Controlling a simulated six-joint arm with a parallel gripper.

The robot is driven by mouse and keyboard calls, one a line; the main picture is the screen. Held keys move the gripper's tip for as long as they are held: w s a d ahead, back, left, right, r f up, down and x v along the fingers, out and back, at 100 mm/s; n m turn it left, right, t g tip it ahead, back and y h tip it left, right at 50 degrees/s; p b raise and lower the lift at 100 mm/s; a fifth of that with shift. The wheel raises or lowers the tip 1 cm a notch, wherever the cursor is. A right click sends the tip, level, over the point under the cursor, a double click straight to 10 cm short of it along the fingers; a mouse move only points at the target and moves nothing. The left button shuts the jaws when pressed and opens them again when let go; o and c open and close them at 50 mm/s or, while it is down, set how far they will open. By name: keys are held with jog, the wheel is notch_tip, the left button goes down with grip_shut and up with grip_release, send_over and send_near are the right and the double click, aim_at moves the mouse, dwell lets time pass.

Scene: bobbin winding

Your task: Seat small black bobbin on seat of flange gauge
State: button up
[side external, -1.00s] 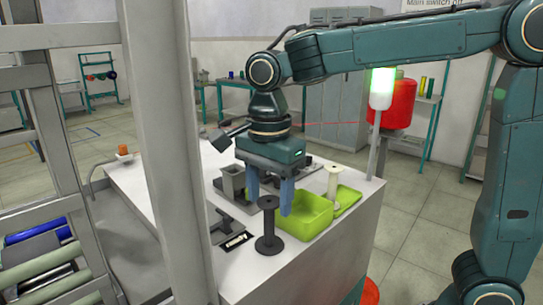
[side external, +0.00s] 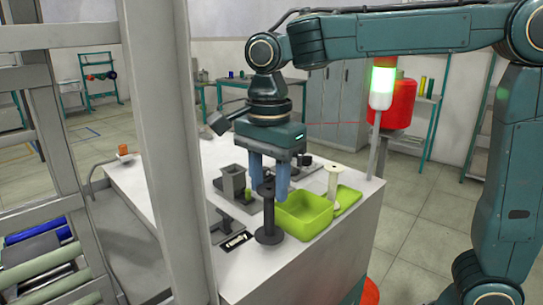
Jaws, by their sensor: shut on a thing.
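The small black bobbin (side external: 268,217) is upright, a dark spool with a wide flange at each end. My gripper (side external: 269,190) points straight down with its two blue fingers on either side of the bobbin's upper flange, shut on it. The bobbin hangs in front of the green bin, over the near part of the white worktop; the gap below it is hard to judge. A dark low fixture with a pale label strip (side external: 234,241) lies to its left. I cannot tell for sure which fixture is the flange gauge, and its seat is not clear.
A lime-green bin (side external: 306,217) stands just right of the bobbin. A cream spool (side external: 333,180) stands behind it. A grey open-topped box (side external: 232,183) is to the left. A signal post (side external: 381,90) rises at the worktop's right.

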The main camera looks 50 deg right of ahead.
jog(key=shift+r, duration=1.3)
jog(key=shift+w+a+r, duration=0.1)
jog(key=shift+w+r, duration=0.05)
jog(key=shift+w, duration=0.35)
jog(key=w+a+r, duration=0.1)
jog(key=w, duration=1.6)
jog(key=shift+w+a, duration=0.3)
jog(key=shift+f, duration=0.1)
jog(key=shift+f, duration=2.25)
jog(key=shift+f, duration=0.45)
